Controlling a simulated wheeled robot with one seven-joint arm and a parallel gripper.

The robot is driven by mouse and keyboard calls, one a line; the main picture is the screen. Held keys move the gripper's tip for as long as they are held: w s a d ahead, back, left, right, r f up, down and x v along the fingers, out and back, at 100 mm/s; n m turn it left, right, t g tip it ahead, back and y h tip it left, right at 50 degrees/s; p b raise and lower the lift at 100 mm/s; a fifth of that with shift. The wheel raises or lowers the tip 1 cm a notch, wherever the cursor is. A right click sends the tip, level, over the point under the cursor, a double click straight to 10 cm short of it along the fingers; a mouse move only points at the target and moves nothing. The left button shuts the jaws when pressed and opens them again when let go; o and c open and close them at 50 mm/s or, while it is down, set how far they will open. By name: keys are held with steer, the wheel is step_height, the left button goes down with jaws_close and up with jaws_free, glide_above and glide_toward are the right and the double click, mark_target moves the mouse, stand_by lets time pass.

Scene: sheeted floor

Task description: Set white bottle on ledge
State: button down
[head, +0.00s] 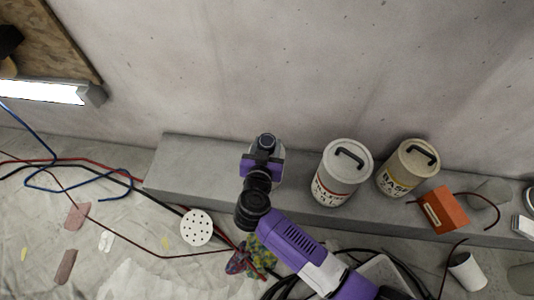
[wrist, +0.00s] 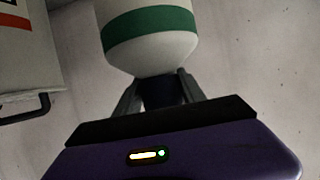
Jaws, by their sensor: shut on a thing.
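The white bottle (wrist: 150,12) with a green band shows large in the wrist view. Its dark neck or cap sits between the two fingers of my gripper (wrist: 160,92), which is shut on it. In the head view my gripper (head: 264,158) is over the left part of the grey concrete ledge (head: 195,170) and hides most of the bottle. I cannot tell whether the bottle's base touches the ledge.
Two lidded cans, a white one (head: 341,172) and a beige one (head: 408,168), stand on the ledge to the right of my gripper. An orange box (head: 443,210) is farther right. The ledge left of my gripper is bare. Cables cross the floor in front.

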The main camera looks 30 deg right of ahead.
step_height(320, 180, down, 4)
steer(key=shift+r+b, duration=0.1)
steer(key=shift+b, duration=1.05)
steer(key=c, duration=0.7)
jaws_free()
steer(key=shift+f, duration=0.3)
steer(key=shift+r, duration=0.1)
steer(key=p+v, duration=0.4)
steer(key=v, duration=0.8)
steer(key=shift+p, duration=0.4)
